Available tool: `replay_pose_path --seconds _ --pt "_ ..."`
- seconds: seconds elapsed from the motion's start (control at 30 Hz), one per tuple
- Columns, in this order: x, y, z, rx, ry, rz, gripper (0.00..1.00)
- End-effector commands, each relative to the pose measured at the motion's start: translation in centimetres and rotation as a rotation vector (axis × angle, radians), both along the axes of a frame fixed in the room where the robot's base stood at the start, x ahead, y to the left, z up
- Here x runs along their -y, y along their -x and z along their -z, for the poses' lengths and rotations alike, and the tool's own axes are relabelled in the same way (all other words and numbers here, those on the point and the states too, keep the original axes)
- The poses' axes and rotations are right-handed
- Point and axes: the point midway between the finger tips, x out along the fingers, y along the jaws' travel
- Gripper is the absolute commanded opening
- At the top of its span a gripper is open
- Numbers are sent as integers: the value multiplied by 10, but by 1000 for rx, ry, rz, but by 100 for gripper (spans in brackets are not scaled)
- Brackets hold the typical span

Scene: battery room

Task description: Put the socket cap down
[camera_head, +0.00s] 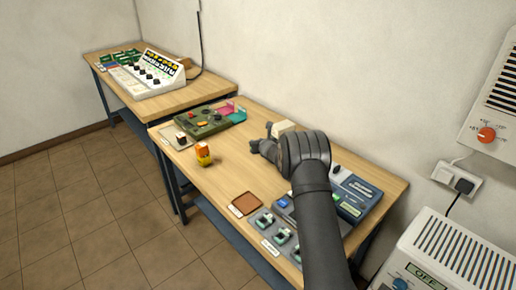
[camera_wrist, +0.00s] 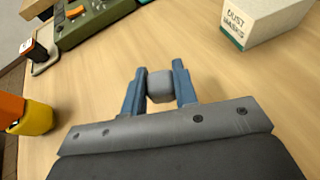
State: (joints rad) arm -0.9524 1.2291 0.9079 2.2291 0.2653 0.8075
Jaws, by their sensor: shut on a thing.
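My gripper (camera_wrist: 160,88) has its two blue fingers shut on a small grey rounded block, the socket cap (camera_wrist: 160,87). The cap sits between the fingertips over bare wooden bench top. I cannot tell whether it touches the wood. In the head view my gripper (camera_head: 256,147) is low over the middle of the bench (camera_head: 225,180), left of my dark wrist. The cap cannot be made out there.
A white dust masks box (camera_wrist: 262,25) stands beyond my gripper, to the right. A yellow cup (camera_head: 204,161) with an orange item is left. A green device (camera_head: 208,123) lies behind. A brown pad (camera_head: 245,203) and trays are near the front.

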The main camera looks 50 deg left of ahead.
Motion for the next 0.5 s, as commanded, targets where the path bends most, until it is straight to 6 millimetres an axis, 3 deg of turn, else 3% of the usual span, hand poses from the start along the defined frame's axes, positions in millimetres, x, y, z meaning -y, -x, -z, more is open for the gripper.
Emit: replay_pose_path --seconds 0.13,0.5 --pt "1 0 24 -2 2 0 2" --pt "1 -1 28 0 1 0 2"
